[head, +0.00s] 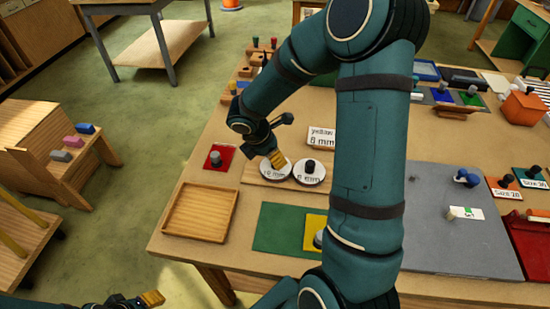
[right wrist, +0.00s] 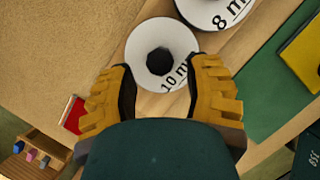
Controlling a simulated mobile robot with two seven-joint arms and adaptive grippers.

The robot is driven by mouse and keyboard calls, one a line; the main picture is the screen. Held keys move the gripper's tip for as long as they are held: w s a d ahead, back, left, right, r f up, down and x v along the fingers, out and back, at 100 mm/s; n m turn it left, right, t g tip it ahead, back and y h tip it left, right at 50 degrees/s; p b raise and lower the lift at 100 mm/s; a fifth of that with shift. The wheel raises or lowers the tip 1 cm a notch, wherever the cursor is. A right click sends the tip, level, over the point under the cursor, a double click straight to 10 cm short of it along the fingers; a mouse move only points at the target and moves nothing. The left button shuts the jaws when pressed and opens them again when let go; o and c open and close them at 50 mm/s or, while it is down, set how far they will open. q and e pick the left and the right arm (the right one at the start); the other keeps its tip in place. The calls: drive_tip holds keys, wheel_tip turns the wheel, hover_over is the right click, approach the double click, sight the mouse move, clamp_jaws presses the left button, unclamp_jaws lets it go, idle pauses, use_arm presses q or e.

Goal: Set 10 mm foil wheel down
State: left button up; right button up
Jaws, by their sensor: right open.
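The 10 mm foil wheel (right wrist: 147,72) is a white disc with a black knob, lying flat on a wooden board (head: 257,181). In the head view the wheel (head: 268,171) is partly covered by my right gripper (head: 277,160). My right gripper is open, with its yellow fingers on either side of the knob in the right wrist view (right wrist: 160,82); they do not close on it. The 8 mm wheel (head: 309,180) lies just right of it, with its own black knob. My left gripper (head: 152,298) is low at the left, off the table; its jaw gap does not show clearly.
An empty wooden tray (head: 199,210) and a red square with a dark knob (head: 219,157) lie at the left. A green sheet (head: 278,228) with a yellow piece (head: 314,231) is in front. A label card (head: 322,137) stands behind. A grey mat (head: 455,240) is right of my arm.

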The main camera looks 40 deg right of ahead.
drive_tip(key=p+v, duration=0.1)
drive_tip(key=v, duration=0.8)
drive_tip(key=shift+d, duration=0.1)
